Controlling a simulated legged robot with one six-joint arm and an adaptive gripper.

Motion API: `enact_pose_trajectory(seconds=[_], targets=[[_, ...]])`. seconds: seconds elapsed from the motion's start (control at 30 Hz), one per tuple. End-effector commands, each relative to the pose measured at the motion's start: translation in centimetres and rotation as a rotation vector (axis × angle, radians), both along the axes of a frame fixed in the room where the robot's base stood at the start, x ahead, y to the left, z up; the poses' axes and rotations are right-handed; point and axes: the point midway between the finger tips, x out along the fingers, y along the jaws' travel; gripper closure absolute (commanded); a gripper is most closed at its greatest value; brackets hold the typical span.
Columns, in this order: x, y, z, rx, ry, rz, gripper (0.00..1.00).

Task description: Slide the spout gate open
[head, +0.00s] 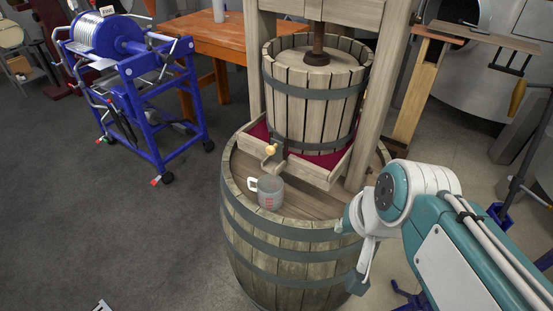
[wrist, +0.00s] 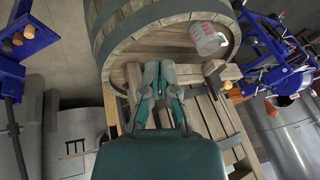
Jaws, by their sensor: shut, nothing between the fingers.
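The spout gate (head: 274,157) is a small dark metal piece with a light wooden knob (head: 271,149) on the front board of the press tray (head: 310,170). In the wrist view a small tan knob (wrist: 228,85) beside the tray board looks like the same one. A grey measuring cup (head: 270,193) with red marks stands upright on the barrel top below the spout; it also shows in the wrist view (wrist: 209,38). My gripper (wrist: 158,68) is shut and empty, apart from the gate. In the head view it is to the right of it, largely hidden by my wrist.
The slatted press basket (head: 315,95) and its thick wooden posts stand behind the tray on the barrel (head: 290,262). A blue wheeled machine (head: 135,85) and an orange table (head: 220,38) are at the back left. The floor at front left is mostly clear.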

Motion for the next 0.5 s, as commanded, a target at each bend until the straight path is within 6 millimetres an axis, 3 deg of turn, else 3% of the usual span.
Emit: enact_pose_trajectory(seconds=[0.23, 0.5], targets=[[6.2, 3.6, -1.1, 0.615, 0.329, -0.628, 1.0], [14.8, 3.8, -1.2, 1.203, 0.729, -1.27, 1.0]])
